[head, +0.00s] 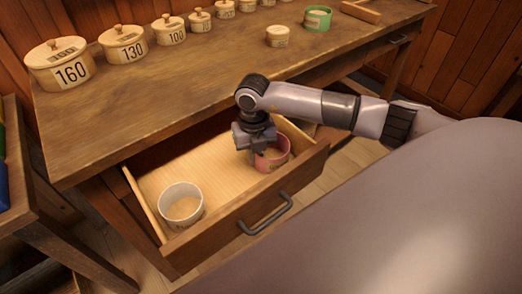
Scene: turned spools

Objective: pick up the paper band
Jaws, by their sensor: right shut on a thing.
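A pinkish-red round band (274,160) stands in the open drawer (262,209), at its right end. My right gripper (253,156) reaches down into the drawer and is shut on the left side of this band's wall. A white round band or cup (181,203) stands at the drawer's left front, apart from my gripper. I cannot tell from the picture which of the two is paper. The gripper hides part of the red band. My left gripper is not in view.
The wooden table (200,85) above carries a row of numbered lidded pots, such as the 160 pot (62,72). The drawer's middle is clear.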

